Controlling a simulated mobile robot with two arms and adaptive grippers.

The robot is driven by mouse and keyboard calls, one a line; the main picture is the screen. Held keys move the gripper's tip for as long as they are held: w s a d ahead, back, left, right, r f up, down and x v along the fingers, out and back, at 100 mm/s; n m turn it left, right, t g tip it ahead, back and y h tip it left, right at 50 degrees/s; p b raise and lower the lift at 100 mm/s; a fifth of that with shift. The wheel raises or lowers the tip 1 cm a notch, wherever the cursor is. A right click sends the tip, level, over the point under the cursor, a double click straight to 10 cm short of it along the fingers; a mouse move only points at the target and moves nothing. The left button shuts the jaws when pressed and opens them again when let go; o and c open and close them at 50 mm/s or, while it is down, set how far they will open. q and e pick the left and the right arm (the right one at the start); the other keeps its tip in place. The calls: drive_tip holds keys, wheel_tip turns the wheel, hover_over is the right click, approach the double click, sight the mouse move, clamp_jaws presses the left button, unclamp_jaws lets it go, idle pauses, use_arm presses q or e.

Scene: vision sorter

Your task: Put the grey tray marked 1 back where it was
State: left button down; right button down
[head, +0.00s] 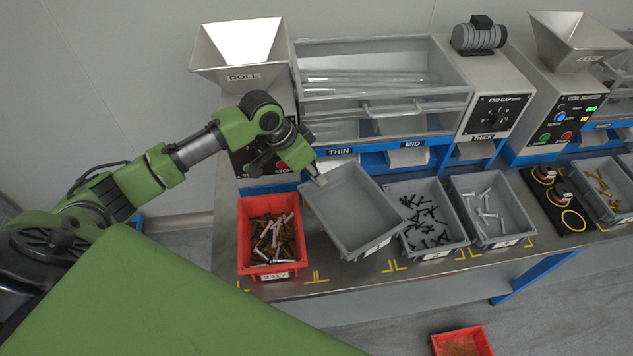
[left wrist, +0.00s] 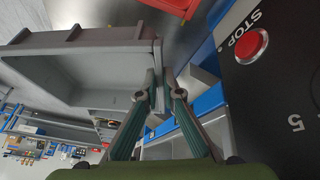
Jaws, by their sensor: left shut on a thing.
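My left gripper (head: 317,178) is shut on the far left rim of an empty grey tray (head: 350,207). The tray is tilted and turned relative to the other trays, between the red bin and the tray of black screws. Its front label shows only as a small white patch, and its number is not readable. In the left wrist view, the fingers (left wrist: 160,88) pinch the rim of the tray (left wrist: 75,68). I cannot tell whether the tray's lower edge touches the bench. My right gripper is not in view.
A red bin (head: 242,262) of mixed screws stands left of the tray. A grey tray of black screws (head: 432,256) and one of silver screws (head: 490,243) stand right. Yellow corner marks (head: 316,277) line the bench front. The sorter chutes (head: 407,157) are behind.

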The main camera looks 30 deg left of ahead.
sight(317, 185)
use_arm(q)
drive_tip(key=shift+f+p, duration=0.4)
drive_tip(key=shift+f, duration=1.2)
drive_tip(key=shift+f, duration=0.6)
drive_tip(key=c, duration=2.2)
unclamp_jaws()
drive_tip(key=shift+r, duration=0.3)
drive_tip(key=b+v, duration=0.1)
drive_tip(key=v, duration=1.1)
drive_tip(key=shift+r, duration=0.35)
